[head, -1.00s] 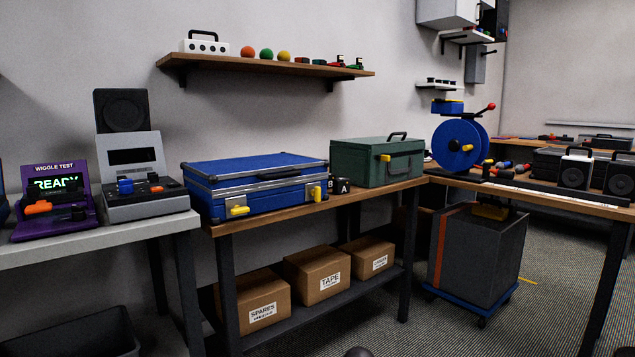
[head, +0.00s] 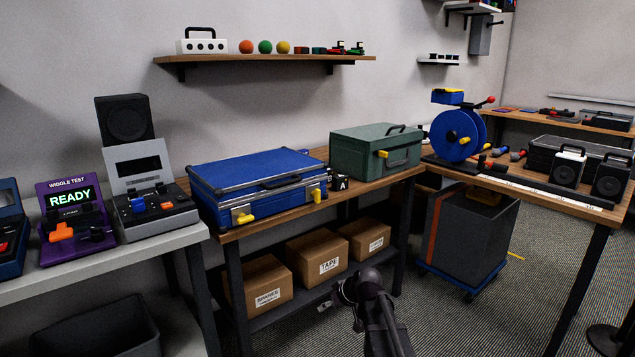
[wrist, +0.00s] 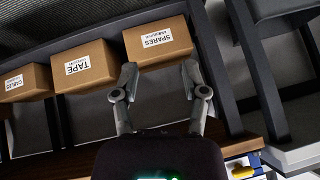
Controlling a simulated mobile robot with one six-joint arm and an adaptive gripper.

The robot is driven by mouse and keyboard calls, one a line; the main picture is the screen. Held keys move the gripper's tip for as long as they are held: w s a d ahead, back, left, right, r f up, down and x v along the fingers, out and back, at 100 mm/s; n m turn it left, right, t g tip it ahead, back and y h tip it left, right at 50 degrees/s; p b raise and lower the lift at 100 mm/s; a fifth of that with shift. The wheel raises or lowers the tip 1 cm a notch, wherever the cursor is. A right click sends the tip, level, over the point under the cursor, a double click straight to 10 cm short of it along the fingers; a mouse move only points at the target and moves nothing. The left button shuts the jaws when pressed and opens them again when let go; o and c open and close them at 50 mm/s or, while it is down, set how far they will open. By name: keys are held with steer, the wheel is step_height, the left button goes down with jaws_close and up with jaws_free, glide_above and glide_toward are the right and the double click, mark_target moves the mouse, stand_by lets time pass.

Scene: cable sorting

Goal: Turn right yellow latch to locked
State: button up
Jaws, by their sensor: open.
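A blue case (head: 258,180) with metal edges lies closed on the wooden bench. Its right yellow latch (head: 317,195) stands upright on the front face, near the right end. Its left yellow latch (head: 244,218) lies roughly sideways; one yellow latch also shows at the lower right of the wrist view (wrist: 242,172). My dark arm rises at the bottom of the head view, in front of the bench and below the case. In the wrist view my gripper (wrist: 159,72) is open and empty, its fingers apart in front of the cardboard boxes, away from the right latch.
Cardboard boxes marked SPARES (head: 260,283), TAPE (head: 318,258) and a third one (head: 366,238) stand on the lower shelf. A green case (head: 375,152) and a small black block (head: 340,186) are right of the blue case.

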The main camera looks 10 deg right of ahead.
steer(key=w+d+r+n+t+y+p, duration=0.1)
steer(key=w+r+t+p, duration=0.1)
steer(key=w+r+p, duration=0.45)
steer(key=w+d+r+t+p, duration=0.15)
steer(key=r+p, duration=0.25)
steer(key=r, duration=0.5)
steer(key=t+p, duration=0.3)
steer(key=p, duration=0.7)
glide_toward(319, 195)
steer(key=s+d+r, duration=0.1)
steer(key=s+d, duration=0.1)
steer(key=shift+a+y+b, duration=0.1)
steer(key=shift+y+b, duration=0.2)
steer(key=shift+w, duration=0.15)
steer(key=b+x, duration=0.5)
steer(key=x, duration=0.8)
steer(key=shift+w+a+f, duration=0.2)
steer(key=shift+f, duration=0.05)
steer(key=shift+c, duration=0.2)
jaws_close()
